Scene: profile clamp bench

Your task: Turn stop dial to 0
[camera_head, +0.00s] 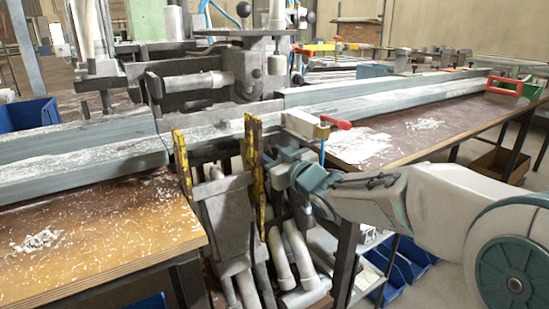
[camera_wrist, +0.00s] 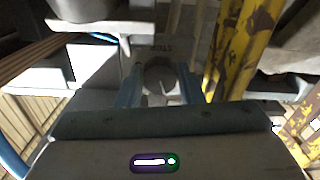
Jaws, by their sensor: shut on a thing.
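The stop dial (camera_wrist: 160,76) is a small round grey knob in the middle of the wrist view, with faint upside-down lettering that looks like STOP on the panel just beyond it. My gripper (camera_wrist: 160,88) has its two bluish fingers on either side of the dial and is shut on it. Any numbers or pointer on the dial are too dark and small to read. In the head view my gripper (camera_head: 283,158) reaches in from the right to the front of the machine, just right of a yellow bar. The dial is hidden there.
Worn yellow bars (camera_head: 254,150) stand close left of my gripper; one also shows in the wrist view (camera_wrist: 237,45). A red-handled lever (camera_head: 335,122) sits just above my wrist. Long grey profiles (camera_head: 75,165) lie across the benches. Blue bins (camera_head: 405,262) sit below.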

